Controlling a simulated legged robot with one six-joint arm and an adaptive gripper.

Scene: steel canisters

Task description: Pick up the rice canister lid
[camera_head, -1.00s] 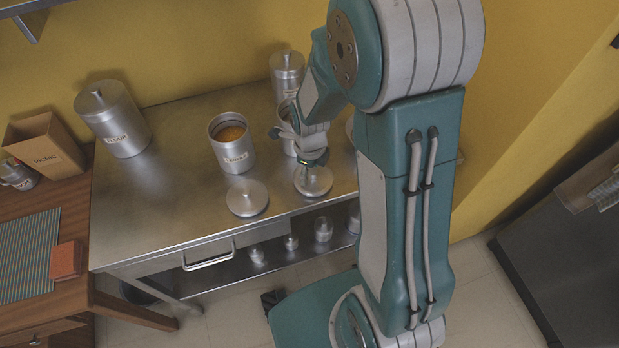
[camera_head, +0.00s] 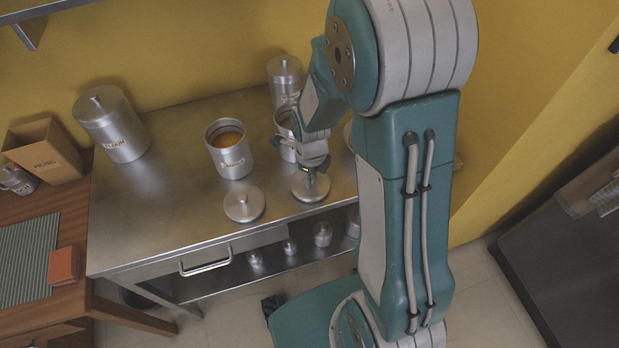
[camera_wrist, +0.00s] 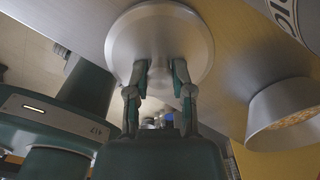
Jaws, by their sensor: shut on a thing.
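A round steel lid (camera_head: 310,188) is by the front edge of the steel counter, in front of a partly hidden open canister (camera_head: 285,126). My gripper (camera_head: 313,170) is above the lid, pointing down, with its fingers around the knob. In the wrist view the lid's disc (camera_wrist: 160,45) fills the top middle, and my gripper (camera_wrist: 160,75) has a finger on each side of the knob. I cannot tell whether the lid is lifted off the counter. A label with letters like "IC" (camera_wrist: 285,14) shows at the wrist view's top right.
A second lid (camera_head: 244,204) lies just left. An open canister with orange contents (camera_head: 230,150) stands behind it. Closed canisters stand at the back left (camera_head: 110,125) and back middle (camera_head: 285,78). The counter's (camera_head: 170,215) left front is clear.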

